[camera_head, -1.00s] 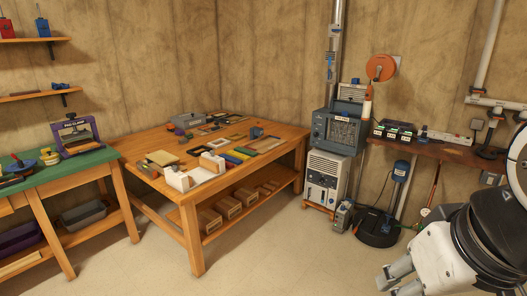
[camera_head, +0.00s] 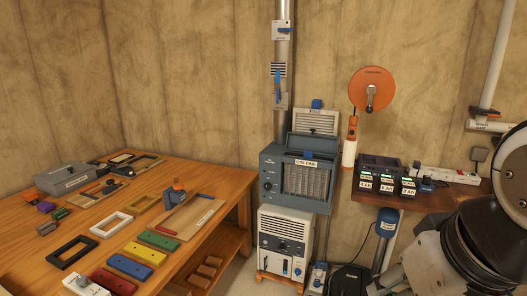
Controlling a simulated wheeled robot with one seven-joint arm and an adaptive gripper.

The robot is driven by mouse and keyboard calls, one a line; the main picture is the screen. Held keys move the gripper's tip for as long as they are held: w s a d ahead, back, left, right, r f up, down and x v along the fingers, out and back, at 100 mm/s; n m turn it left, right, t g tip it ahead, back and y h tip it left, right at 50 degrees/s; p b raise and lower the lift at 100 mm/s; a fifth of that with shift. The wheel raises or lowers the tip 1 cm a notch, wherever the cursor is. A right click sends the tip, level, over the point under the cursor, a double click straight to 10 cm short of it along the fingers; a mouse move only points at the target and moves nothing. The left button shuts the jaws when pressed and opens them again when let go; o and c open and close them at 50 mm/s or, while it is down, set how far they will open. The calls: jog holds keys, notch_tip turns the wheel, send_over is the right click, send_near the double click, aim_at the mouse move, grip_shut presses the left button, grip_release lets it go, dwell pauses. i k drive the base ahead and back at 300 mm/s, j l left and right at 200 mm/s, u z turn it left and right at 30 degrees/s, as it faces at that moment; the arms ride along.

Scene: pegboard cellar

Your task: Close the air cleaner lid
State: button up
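The air cleaner (camera_head: 270,192) is a blue-grey box with a grilled front and a label reading "USE FAN". It sits on top of a white louvred unit against the back wall.
A wooden workbench (camera_head: 172,171) with frames, coloured bars and a grey box fills the left. A metal pipe (camera_head: 284,70) rises behind the air cleaner. A shelf (camera_head: 445,197) with chargers is to the right, below an orange reel (camera_head: 371,88). A blue canister (camera_head: 387,222) hangs below.

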aim_at(319, 144)
jog(key=i+j+z, duration=0.15)
jog(key=i, duration=0.25)
jog(key=i+j+z, duration=0.2)
jog(key=i+l, duration=0.1)
jog(key=i, duration=0.6)
jog(key=i+u, duration=0.1)
jog(key=i, duration=0.65)
